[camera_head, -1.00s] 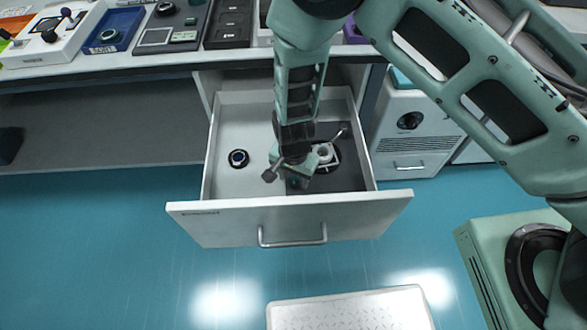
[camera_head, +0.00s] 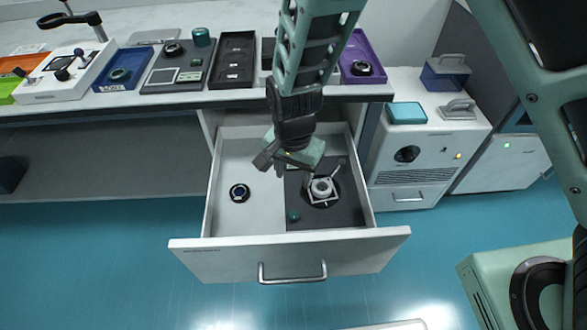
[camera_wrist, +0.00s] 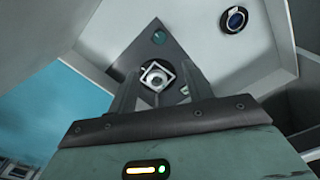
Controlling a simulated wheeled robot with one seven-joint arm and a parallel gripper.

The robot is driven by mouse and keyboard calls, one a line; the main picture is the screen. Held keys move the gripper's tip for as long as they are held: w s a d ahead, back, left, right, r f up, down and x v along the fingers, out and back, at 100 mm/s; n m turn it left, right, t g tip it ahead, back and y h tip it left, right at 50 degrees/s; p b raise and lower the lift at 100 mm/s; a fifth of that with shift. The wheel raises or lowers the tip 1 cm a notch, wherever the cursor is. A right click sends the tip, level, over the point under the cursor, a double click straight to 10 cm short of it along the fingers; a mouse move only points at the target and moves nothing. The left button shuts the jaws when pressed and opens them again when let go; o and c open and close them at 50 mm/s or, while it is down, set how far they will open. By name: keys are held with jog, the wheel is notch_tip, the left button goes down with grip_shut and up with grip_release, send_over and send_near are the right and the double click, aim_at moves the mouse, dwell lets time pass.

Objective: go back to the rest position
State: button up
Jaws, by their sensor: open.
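My gripper (camera_head: 284,166) hangs above the open drawer (camera_head: 228,215) in the head view, and its jaws are apart with nothing between them. In the wrist view the two fingers (camera_wrist: 160,95) frame a white square optic mount (camera_wrist: 157,76), which lies below them in the drawer. In the head view this mount (camera_head: 321,188) sits on a dark mat (camera_head: 340,213) in the drawer's right half, apart from the gripper. My forearm runs up from the gripper and covers part of the bench.
A small dark round optic (camera_head: 240,193) lies in the drawer's left half, and a small teal piece (camera_head: 293,216) lies on the mat. The bench behind holds a black tray (camera_head: 233,62), a blue tray (camera_head: 118,76) and a purple tray (camera_head: 361,54). A white cabinet unit (camera_head: 424,134) stands right of the drawer.

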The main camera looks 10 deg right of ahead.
jog(key=shift+r, duration=0.2)
dwell(0.4)
jog(key=s+d+r+n+p, duration=0.4)
jog(key=s+r+n, duration=0.3)
jog(key=r, duration=0.6)
jog(key=s+d+r+n+p, duration=0.4)
jog(key=s+d+r+n, duration=0.2)
jog(key=s+r, duration=0.4)
notch_tip(320, 180, up, 3)
jog(key=shift+s+r+n+y, duration=0.15)
jog(key=shift+s+n+y, duration=0.15)
jog(key=shift+s+n, duration=0.1)
